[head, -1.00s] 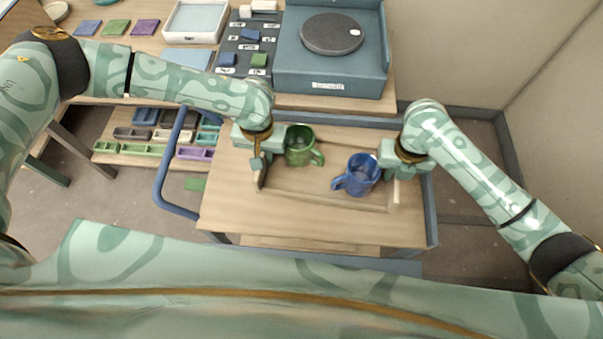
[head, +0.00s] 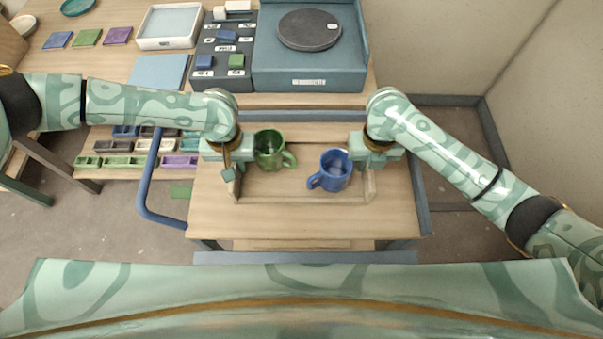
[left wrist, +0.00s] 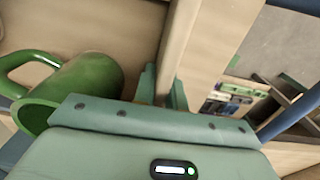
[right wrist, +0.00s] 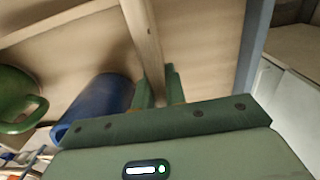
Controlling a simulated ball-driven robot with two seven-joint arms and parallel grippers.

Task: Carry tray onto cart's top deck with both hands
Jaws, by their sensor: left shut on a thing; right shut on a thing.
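The wooden tray (head: 290,197) is over the cart's wooden top deck (head: 401,213); whether it touches the deck I cannot tell. In it stand a green mug (head: 270,152) at the left and a blue mug (head: 333,172) at the right, both upright. My left gripper (head: 230,168) is shut on the tray's left end wall, which also shows between the fingers in the left wrist view (left wrist: 176,50). My right gripper (head: 372,163) is shut on the right end wall, seen in the right wrist view (right wrist: 143,40). The fingertips are partly hidden.
The cart has a blue push handle (head: 147,185) at its left. Behind it stands a table with a blue-grey wheel unit (head: 308,70), a switch panel (head: 222,52) and a white tray (head: 168,27). Small coloured bins sit on a low shelf (head: 120,160). A wall is at right.

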